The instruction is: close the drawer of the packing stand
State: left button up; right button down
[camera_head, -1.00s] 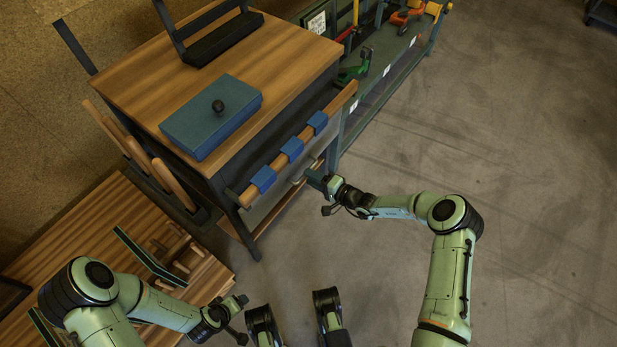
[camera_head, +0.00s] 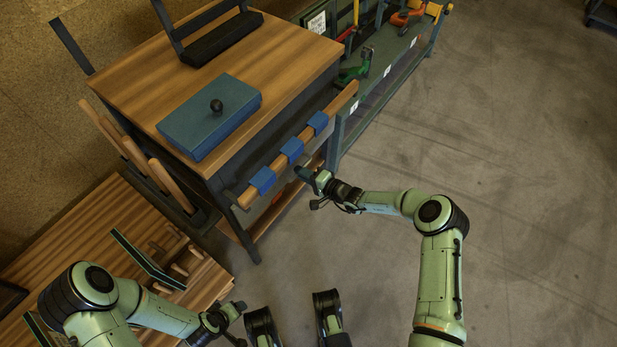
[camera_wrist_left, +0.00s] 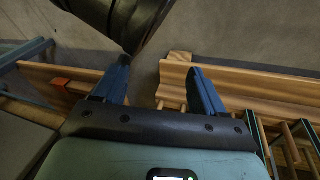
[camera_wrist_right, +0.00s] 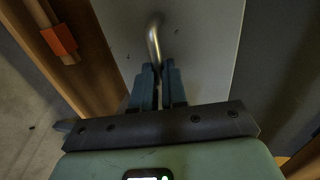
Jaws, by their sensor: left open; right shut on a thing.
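The packing stand (camera_head: 285,62) has a wooden top and a dark frame, at the upper left middle of the head view. Its drawer front (camera_wrist_right: 200,45) is a flat grey panel with a bent metal handle (camera_wrist_right: 153,38) in the right wrist view. My right gripper (camera_head: 308,176) is at the stand's front, below the wooden bar; its fingers (camera_wrist_right: 157,80) are shut on the handle. In the head view the drawer front is mostly hidden under the bar and in shadow. My left gripper (camera_head: 240,306) is open and empty at the lower left; its fingers (camera_wrist_left: 158,80) stand wide apart.
A wooden bar (camera_head: 335,104) with blue clips runs along the stand's front. A blue box (camera_head: 208,125) with a black knob lies on the top. A low wooden table (camera_head: 70,235) stands left, a green tool bench (camera_head: 385,70) behind right. The floor at right is clear.

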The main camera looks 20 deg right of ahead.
jog(key=shift+w+a, duration=0.4)
jog(key=shift+w, duration=0.15)
pick_arm(q)
jog(key=shift+s+f, duration=0.3)
jog(key=shift+s, duration=0.1)
pick_arm(e)
jog(key=shift+r, duration=0.1)
jog(key=c, duration=1.2)
grip_release()
jog(key=shift+w+a, duration=0.1)
pick_arm(q)
jog(key=shift+w+a, duration=0.1)
pick_arm(e)
jog(key=shift+o, duration=0.2)
pick_arm(q)
jog(key=s+d+r+g+p, duration=0.1)
jog(key=s+d+r+p, duration=0.2)
jog(key=r+p, duration=0.1)
jog(key=shift+s+d+r+h, duration=0.15)
jog(key=shift+s+r+h, duration=0.2)
jog(key=shift+r, duration=0.55)
pick_arm(e)
jog(key=v, duration=1.3)
jog(key=shift+s, duration=0.2)
pick_arm(q)
jog(key=shift+w, duration=0.1)
